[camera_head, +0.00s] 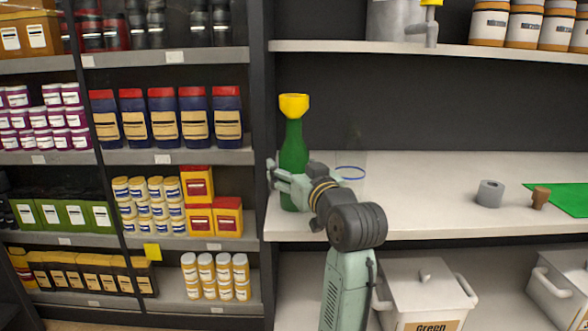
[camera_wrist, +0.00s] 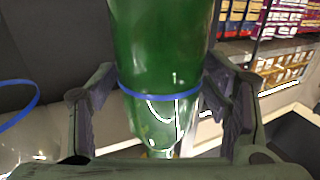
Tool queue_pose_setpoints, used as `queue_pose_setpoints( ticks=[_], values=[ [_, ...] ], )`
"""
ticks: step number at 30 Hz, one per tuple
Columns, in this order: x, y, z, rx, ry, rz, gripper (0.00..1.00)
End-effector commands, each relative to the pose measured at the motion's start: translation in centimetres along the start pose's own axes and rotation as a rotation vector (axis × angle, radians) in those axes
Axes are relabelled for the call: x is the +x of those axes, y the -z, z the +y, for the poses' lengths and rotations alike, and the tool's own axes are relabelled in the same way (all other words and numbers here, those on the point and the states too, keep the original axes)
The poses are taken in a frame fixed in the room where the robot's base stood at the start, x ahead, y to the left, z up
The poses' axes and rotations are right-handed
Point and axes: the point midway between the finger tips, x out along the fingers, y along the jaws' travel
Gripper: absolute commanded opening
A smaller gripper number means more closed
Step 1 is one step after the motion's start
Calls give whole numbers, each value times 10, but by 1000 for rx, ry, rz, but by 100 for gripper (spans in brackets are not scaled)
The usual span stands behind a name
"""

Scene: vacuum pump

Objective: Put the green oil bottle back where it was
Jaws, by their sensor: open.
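The green oil bottle (camera_head: 293,147) stands upright at the left end of the middle shelf, with a yellow funnel-like top (camera_head: 294,105). My gripper (camera_head: 284,180) is at its lower half and partly hides it. In the wrist view the bottle (camera_wrist: 160,45) fills the space between my two fingers (camera_wrist: 160,88). The fingers are open, one on each side, with small gaps visible. A blue band (camera_wrist: 160,97) crosses the bottle there.
The middle shelf (camera_head: 420,190) is clear between the ring and a grey roll (camera_head: 489,194). A brown piece (camera_head: 540,198) and a green mat (camera_head: 565,198) lie farther right. A dark upright post (camera_head: 258,90) stands close left of the bottle. A white bin (camera_head: 425,290) sits below.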

Motion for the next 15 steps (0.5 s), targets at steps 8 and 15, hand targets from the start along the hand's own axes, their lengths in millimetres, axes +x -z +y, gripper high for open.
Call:
queue_pose_setpoints(
  ticks=[8, 15],
  values=[
    [0, 1, 0, 0, 0, 0, 72],
    [-24, 2, 1, -1, -2, 4, 72]
  ],
)
